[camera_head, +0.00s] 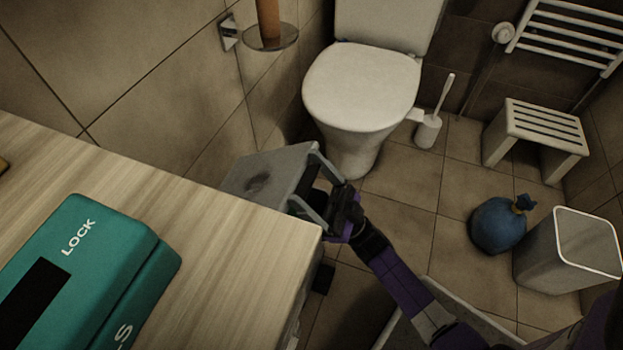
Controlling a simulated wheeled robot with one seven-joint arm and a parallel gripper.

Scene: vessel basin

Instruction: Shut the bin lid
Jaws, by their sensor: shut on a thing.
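A grey box-like part (265,172) juts out beyond the back edge of the wooden counter, with a dark patch on its upper face. A grey bar handle (326,168) is on its right side. My gripper (338,208) is shut on this handle; its fingertips are partly hidden. A grey bin (558,255) with a white rim stands on the floor at the right, apart from my gripper. I cannot tell whether the grey part is the task's bin lid. Its lower side is hidden by the counter.
The wooden counter (215,215) fills the lower left and bears a teal box (105,262). A toilet (362,95), toilet brush (430,125), white stool (540,125) and blue bag (497,225) stand beyond. Floor between toilet and bag is clear.

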